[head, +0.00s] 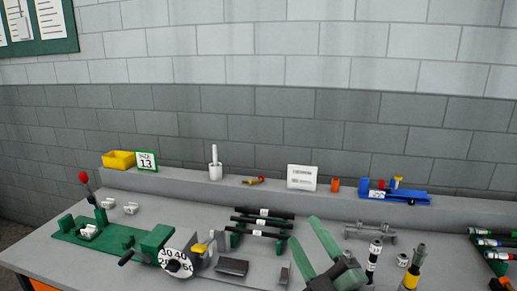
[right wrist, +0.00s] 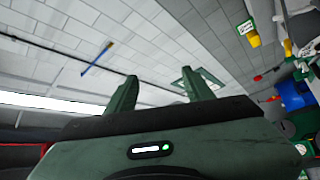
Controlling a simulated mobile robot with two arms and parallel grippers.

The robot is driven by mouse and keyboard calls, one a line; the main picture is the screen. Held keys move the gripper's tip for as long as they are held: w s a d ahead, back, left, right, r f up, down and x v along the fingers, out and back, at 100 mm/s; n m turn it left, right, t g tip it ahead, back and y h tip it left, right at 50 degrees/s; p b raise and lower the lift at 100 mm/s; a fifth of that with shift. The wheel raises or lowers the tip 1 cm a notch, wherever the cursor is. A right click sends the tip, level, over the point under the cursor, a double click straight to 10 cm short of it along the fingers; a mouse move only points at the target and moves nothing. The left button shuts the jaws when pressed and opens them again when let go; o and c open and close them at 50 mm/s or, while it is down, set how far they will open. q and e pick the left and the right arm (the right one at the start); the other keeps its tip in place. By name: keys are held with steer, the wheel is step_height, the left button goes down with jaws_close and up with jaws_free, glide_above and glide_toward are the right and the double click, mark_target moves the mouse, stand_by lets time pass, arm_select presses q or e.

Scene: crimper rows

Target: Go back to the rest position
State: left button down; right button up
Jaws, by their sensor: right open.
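My right gripper (head: 303,230) shows at the lower middle of the head view, in front of the grey bench (head: 215,197). Its two green fingers are spread apart with nothing between them. In the right wrist view the same gripper (right wrist: 158,78) is open and empty, with the wall and ceiling area behind its fingers. My left gripper is not in view.
Left on the bench is a green crimper base (head: 120,236) with a dial (head: 176,262). A rack of black rods (head: 262,223) stands mid-bench. A grey stand (head: 365,230) and upright tools (head: 374,255) are right of my gripper. A yellow bin (head: 118,160) and blue device (head: 395,193) line the back ledge.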

steer(key=s+d+f+m+g+h, duration=0.3)
steer(key=f+m, duration=0.1)
steer(key=f, duration=0.3)
steer(key=s+d+f+m+g+h, duration=0.3)
steer(key=d+f+m, duration=0.1)
steer(key=f, duration=0.4)
steer(key=s+d+f+m+g+h, duration=0.2)
steer(key=s+d+f+m+h, duration=0.15)
steer(key=f, duration=0.35)
steer(key=s+f+m+g+y, duration=0.15)
steer(key=s+f+g, duration=0.35)
steer(key=s, duration=0.5)
steer(key=s+f+m+g, duration=0.2)
steer(key=s+f+g, duration=0.3)
steer(key=s, duration=0.4)
step_height(320, 180, down, 28)
steer(key=s, duration=0.2)
steer(key=s+d+f+g, duration=0.1)
steer(key=s+d+f, duration=0.2)
steer(key=s+f, duration=1.1)
steer(key=shift+s+f+n, duration=0.35)
steer(key=shift+s+n, duration=0.05)
steer(key=shift+s, duration=0.75)
